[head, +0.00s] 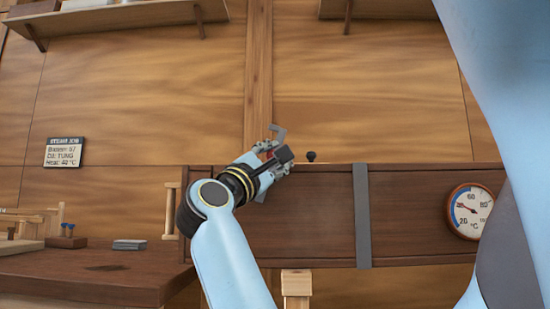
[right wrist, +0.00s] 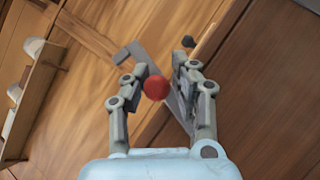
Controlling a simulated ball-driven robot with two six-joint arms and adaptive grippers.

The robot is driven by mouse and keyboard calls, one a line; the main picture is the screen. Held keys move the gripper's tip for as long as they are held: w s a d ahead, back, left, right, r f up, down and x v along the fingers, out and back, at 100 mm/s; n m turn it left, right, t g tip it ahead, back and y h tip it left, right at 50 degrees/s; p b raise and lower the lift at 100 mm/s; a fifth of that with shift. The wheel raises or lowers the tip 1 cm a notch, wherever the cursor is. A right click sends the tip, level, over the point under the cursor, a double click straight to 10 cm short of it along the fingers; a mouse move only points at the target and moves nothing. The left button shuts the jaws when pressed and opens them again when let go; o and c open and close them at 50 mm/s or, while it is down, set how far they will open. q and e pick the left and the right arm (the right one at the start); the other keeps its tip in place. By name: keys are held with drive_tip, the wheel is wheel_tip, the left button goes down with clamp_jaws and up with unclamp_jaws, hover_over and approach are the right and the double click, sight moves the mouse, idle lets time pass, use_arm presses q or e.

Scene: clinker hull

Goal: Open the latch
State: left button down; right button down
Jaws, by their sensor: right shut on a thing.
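The latch is a grey flat metal hook (head: 278,132) with a red knob, at the top edge of a long dark wooden box. Its hooked end stands up above that edge, apart from a small dark peg (head: 311,156) to its right. My right gripper (head: 272,153) is at the latch. In the right wrist view its fingers are shut around the red knob (right wrist: 156,87), with the grey hook (right wrist: 136,54) beyond and the peg (right wrist: 188,42) off to the right. The fingers hide part of the latch plate. My left gripper is not in view.
The dark wooden box (head: 310,220) runs along the wall with a grey strap (head: 362,215) and a round thermometer (head: 471,211). A wooden bench (head: 90,280) is at lower left. Shelves hang above.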

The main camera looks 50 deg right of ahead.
drive_tip(key=shift+w+f, duration=0.15)
drive_tip(key=c, duration=1.5)
unclamp_jaws()
drive_tip(key=o, duration=0.4)
drive_tip(key=shift+w+a, duration=0.15)
drive_tip(key=shift+w, duration=0.05)
drive_tip(key=shift+o, duration=0.2)
drive_tip(key=shift+s, duration=0.1)
drive_tip(key=shift+s+a+f, duration=0.1)
drive_tip(key=shift+a, duration=0.05)
drive_tip(key=v, duration=0.7)
